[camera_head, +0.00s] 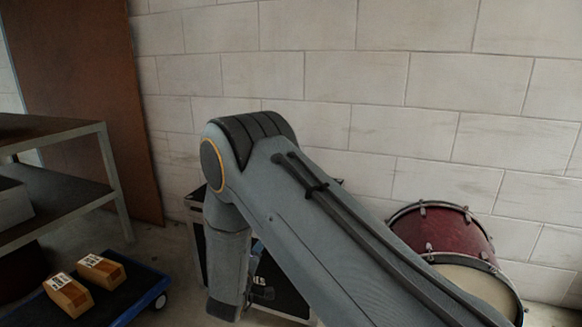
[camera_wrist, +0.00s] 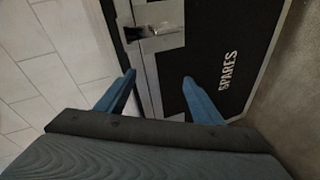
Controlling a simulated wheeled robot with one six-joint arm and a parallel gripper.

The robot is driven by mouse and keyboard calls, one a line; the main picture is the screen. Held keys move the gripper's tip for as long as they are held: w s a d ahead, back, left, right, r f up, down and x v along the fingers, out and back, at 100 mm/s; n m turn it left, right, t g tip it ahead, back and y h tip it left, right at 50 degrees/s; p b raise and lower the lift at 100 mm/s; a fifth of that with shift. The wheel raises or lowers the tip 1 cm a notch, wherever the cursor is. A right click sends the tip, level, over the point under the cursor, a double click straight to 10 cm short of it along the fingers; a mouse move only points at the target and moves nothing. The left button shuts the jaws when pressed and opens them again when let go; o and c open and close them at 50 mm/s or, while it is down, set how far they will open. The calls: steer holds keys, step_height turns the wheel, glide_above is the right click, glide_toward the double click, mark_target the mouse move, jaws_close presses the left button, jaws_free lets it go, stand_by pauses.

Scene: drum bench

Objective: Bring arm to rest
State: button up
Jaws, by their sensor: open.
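My arm rises across the middle of the camera_head view, bends at its elbow and hangs down in front of a black case. My gripper (camera_wrist: 160,77) is open in the wrist view, its two blue fingers apart with nothing between them. The fingers point toward the black case (camera_wrist: 208,50) with metal edging and the word SPARES. This case (camera_head: 275,284) is partly hidden behind my arm in the camera_head view. I cannot tell whether the fingertips touch it.
A grey shelf unit (camera_head: 62,200) stands at the left. A blue trolley (camera_head: 140,284) on the floor carries two brown boxes (camera_head: 70,294). A red drum (camera_head: 445,228) is at the right. A pale block wall (camera_head: 350,60) closes the back.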

steer(key=s+a+r+m+g+y, duration=0.2)
steer(key=s+a+r+g+y, duration=0.15)
steer(key=r, duration=0.45)
steer(key=s+d+r+m+g+y, duration=0.2)
steer(key=s+d+r+g, duration=0.15)
steer(key=s+r, duration=0.5)
steer(key=s+d+r+m+g+h, duration=0.1)
steer(key=s+d+r+g, duration=0.1)
steer(key=s+d, duration=0.55)
steer(key=s+d+r+m+g+h, duration=0.1)
steer(key=s+d+m+g, duration=0.2)
steer(key=s, duration=0.8)
steer(key=s+d+r+g, duration=0.2)
steer(key=s+d, duration=0.4)
steer(key=s, duration=0.4)
steer(key=d+r+m+h+p, duration=0.1)
steer(key=d+r+m+p, duration=0.3)
steer(key=d+r+p, duration=1)
steer(key=shift+s+r+m+g+p, duration=0.35)
steer(key=shift+r+p, duration=0.95)
steer(key=shift+p, duration=3.35)
